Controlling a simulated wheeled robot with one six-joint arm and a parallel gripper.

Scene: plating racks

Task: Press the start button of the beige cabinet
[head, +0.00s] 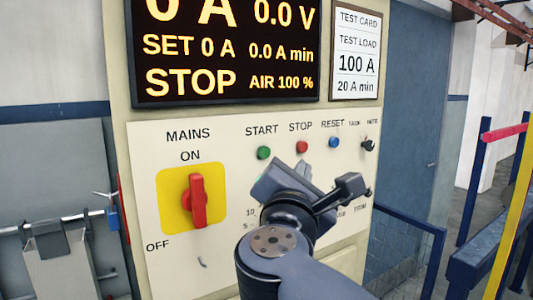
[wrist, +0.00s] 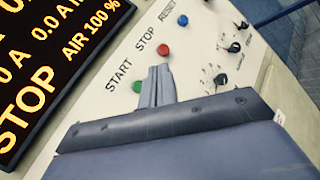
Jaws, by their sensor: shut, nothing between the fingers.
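The beige cabinet (head: 118,150) fills the middle of the head view. Its green start button (head: 264,153) sits under the label START, left of the red stop button (head: 302,147) and the blue reset button (head: 334,141). In the wrist view the start button (wrist: 138,87) shows just left of my fingers, and the stop button (wrist: 162,49) just beyond their tips. My gripper (wrist: 160,70) is shut and empty. In the head view my gripper (head: 303,167) is below the stop button, right of and lower than the start button. I cannot tell whether it touches the panel.
The display (head: 230,50) reads STOP, 0 A and 0.0 V. The red mains switch (head: 194,201) on its yellow plate stands upright at ON. My arm covers the lower dials.

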